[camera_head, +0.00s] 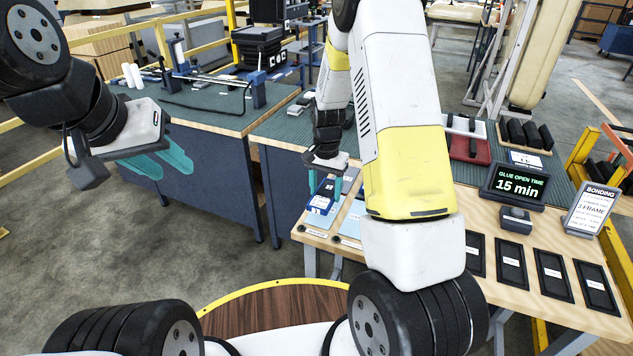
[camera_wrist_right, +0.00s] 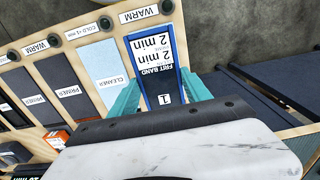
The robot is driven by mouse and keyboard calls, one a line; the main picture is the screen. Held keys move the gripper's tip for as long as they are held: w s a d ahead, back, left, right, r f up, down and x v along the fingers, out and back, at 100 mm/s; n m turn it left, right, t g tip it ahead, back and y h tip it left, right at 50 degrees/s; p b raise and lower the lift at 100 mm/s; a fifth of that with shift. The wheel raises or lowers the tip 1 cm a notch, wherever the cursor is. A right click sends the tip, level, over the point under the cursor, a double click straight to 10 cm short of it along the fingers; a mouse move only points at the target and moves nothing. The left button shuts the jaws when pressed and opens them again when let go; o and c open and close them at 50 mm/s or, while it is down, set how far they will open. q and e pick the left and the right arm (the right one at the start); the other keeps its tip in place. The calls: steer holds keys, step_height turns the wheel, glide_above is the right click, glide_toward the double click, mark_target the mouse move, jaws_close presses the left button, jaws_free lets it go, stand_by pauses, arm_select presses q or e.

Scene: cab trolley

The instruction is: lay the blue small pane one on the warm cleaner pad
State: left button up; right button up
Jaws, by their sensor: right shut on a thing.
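The blue small pane one (camera_wrist_right: 157,80) is a dark blue slab with a white "FRIT BAND 2 min" label and a "1". My right gripper (camera_wrist_right: 156,92) is shut on it, a teal finger at each side; in the head view the gripper (camera_head: 325,184) is over the front left of the wooden table. The pane is over the place behind a "WARM" card (camera_wrist_right: 138,13). The light blue warm cleaner pad (camera_head: 317,220) shows only at the pane's near end. I cannot tell whether pane and pad touch. My left gripper (camera_head: 160,163) is open and empty, far left.
A second cleaner pad (camera_wrist_right: 101,62), with a "COLD" card, lies beside the pane. Dark primer pads (camera_wrist_right: 53,92) follow along the wooden table. A "GLUE OPEN TIME 15 min" display (camera_head: 515,184) and a bonding sign (camera_head: 591,207) stand at the right. Blue benches (camera_head: 215,175) stand behind.

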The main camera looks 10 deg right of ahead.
mark_target(326, 192)
steer(key=shift+w+d+f, duration=0.2)
steer(key=shift+f, duration=1.55)
steer(key=shift+f, duration=0.1)
steer(key=o, duration=1.6)
